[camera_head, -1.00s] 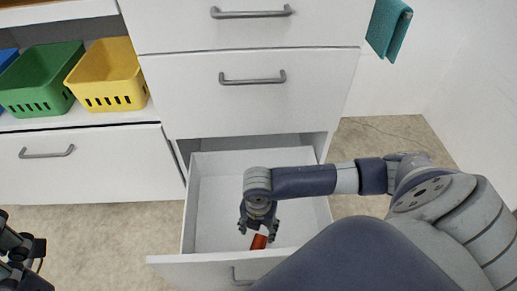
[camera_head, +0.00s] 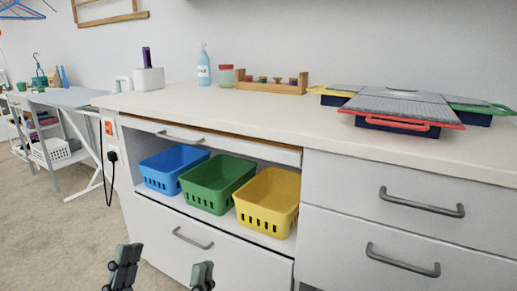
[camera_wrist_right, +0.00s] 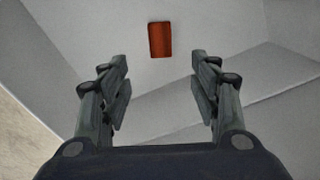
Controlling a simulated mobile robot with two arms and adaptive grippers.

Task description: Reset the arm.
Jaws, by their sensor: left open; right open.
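My left gripper (camera_head: 162,277) is at the bottom of the head view. Its two fingers stand apart with nothing between them, in front of the lower cabinet drawer. My right gripper (camera_wrist_right: 160,85) shows in the right wrist view with its fingers wide apart and empty. An orange-red block (camera_wrist_right: 160,40) lies on the floor of the white drawer (camera_wrist_right: 210,60), beyond the right fingertips and apart from them. My right arm is out of the head view.
The white cabinet carries blue (camera_head: 172,165), green (camera_head: 215,182) and yellow baskets (camera_head: 267,200) on an open shelf. The countertop (camera_head: 270,115) holds a soap bottle (camera_head: 204,66), a wooden rack (camera_head: 270,84) and grey-lidded containers (camera_head: 405,105). An ironing board (camera_head: 65,97) stands at left.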

